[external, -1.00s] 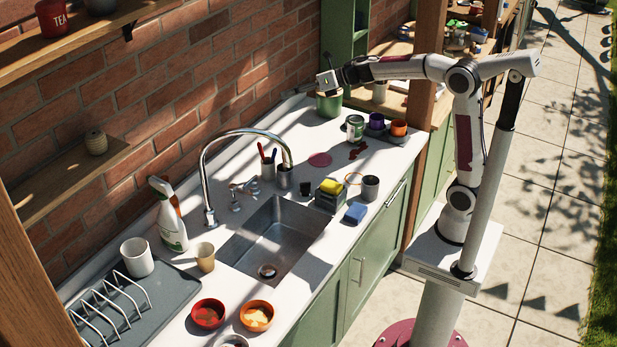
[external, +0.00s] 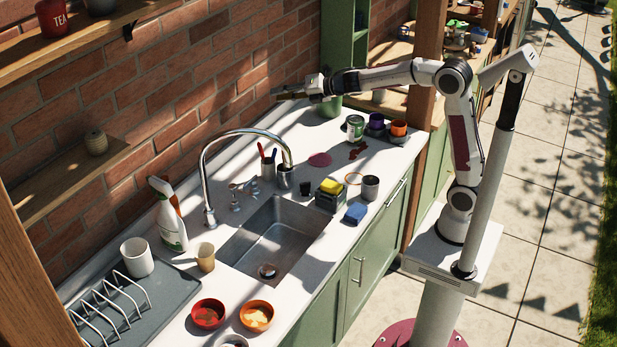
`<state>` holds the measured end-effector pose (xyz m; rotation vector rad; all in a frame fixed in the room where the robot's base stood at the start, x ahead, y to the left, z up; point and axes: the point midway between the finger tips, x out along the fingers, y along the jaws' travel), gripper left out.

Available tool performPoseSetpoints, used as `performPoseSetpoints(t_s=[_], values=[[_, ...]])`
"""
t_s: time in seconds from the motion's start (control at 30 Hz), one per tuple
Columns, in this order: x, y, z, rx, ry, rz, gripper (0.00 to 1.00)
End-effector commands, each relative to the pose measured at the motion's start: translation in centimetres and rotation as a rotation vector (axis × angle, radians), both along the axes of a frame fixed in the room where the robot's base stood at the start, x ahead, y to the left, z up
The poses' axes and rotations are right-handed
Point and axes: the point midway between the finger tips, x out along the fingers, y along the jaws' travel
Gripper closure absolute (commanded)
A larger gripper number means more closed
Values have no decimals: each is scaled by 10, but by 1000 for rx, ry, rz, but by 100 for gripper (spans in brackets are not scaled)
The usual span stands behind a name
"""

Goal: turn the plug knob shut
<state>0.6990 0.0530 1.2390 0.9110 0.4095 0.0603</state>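The steel sink (external: 275,245) is set in the white counter, with a round drain (external: 267,271) at its near end. Small metal fittings (external: 237,190) stand behind the sink beside the curved faucet (external: 203,180). I cannot tell which of them is the plug knob or how it is turned. My gripper (external: 284,94) is high near the brick wall, above the far part of the counter and well apart from the sink and fittings. Its fingers point left. They are too small and dark to show whether they are open or shut.
A cup of brushes (external: 284,177) stands near the fittings. A yellow sponge (external: 331,186), blue sponge (external: 355,213) and dark cup (external: 370,188) sit right of the sink. A spray bottle (external: 171,222), mug (external: 137,257) and dish rack (external: 108,300) stand left.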

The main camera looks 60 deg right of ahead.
Motion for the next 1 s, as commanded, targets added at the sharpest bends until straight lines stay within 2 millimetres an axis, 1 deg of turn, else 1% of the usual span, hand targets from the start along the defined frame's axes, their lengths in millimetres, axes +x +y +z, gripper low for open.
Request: performPoseSetpoints(t_s=[0.13, 0.27, 0.53, 0.77, 0.87, 1.0], values=[[4, -16, -14, 107, 55, -120, 76], [3, -29, -31, 199, 112, -227, 76], [-9, -49, -72, 393, 258, -443, 76], [-30, -53, -113, 558, 410, -616, 76], [-43, -51, -130, 628, 483, -686, 76], [-62, -43, -153, 727, 594, -781, 76]])
